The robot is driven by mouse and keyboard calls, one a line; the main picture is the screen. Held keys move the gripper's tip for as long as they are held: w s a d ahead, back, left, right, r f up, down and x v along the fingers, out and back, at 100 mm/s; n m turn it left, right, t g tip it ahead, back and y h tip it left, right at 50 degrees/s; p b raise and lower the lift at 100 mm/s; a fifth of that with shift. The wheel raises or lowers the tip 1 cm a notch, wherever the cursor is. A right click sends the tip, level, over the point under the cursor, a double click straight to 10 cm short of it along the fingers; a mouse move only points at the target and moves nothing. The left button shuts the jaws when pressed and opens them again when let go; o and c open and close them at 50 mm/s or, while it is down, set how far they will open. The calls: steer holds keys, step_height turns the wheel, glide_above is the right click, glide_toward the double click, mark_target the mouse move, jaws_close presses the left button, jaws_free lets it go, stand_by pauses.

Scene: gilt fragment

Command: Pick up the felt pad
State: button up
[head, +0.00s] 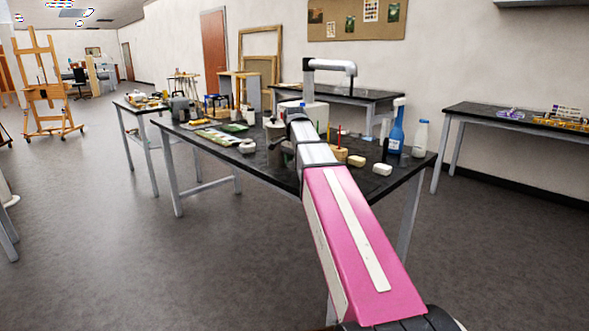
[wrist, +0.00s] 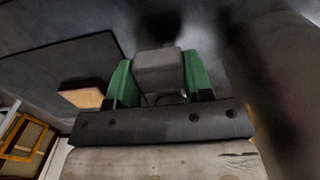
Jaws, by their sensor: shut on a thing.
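In the wrist view my gripper (wrist: 158,66) has its two green fingers closed on the sides of a grey, soft-edged block, which looks like the felt pad (wrist: 161,72). The pad sits squarely between the fingers, with a dark surface behind it. I cannot tell whether it touches that surface. In the head view my pink and white arm reaches over the black-topped table (head: 220,157). My arm covers the gripper's end there, and I cannot make out the pad in that view.
A wooden block (wrist: 88,93) lies left of the fingers in the wrist view. In the head view a blue spray bottle (head: 397,131), a white bottle (head: 420,138) and a pale block (head: 382,169) stand right of my arm. Several pots and tools crowd the table's left part.

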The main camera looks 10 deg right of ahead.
steer(key=shift+r, duration=0.9)
steer(key=s+a+r, duration=0.5)
steer(key=s+r, duration=0.1)
steer(key=s, duration=0.4)
steer(key=shift+s+r, duration=0.3)
steer(key=shift+r, duration=0.05)
steer(key=shift+o, duration=0.8)
steer(key=shift+c, duration=0.2)
